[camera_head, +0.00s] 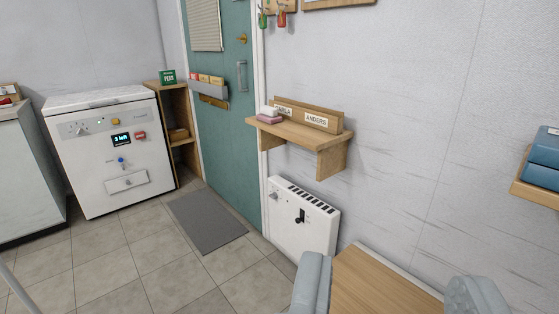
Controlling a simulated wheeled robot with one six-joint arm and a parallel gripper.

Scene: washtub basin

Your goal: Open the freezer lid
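My gripper (394,288) shows at the bottom right, its two grey fingers wide apart with nothing held between them. A white box-shaped appliance (110,150) stands at the left, with knobs, a small display and a drawer-like panel on its front. Its flat white top (100,98) looks closed. I cannot tell for sure whether this appliance is the freezer. A pale cabinet (28,175) is cut off by the left edge and could also be it. My gripper is far from both.
A wooden surface (372,285) lies below and between my fingers. A white heater (300,222) and a wooden wall shelf (300,133) are along the right wall. A teal door (222,140) has a grey mat (205,220) before it. Tiled floor (150,255) is clear at the left.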

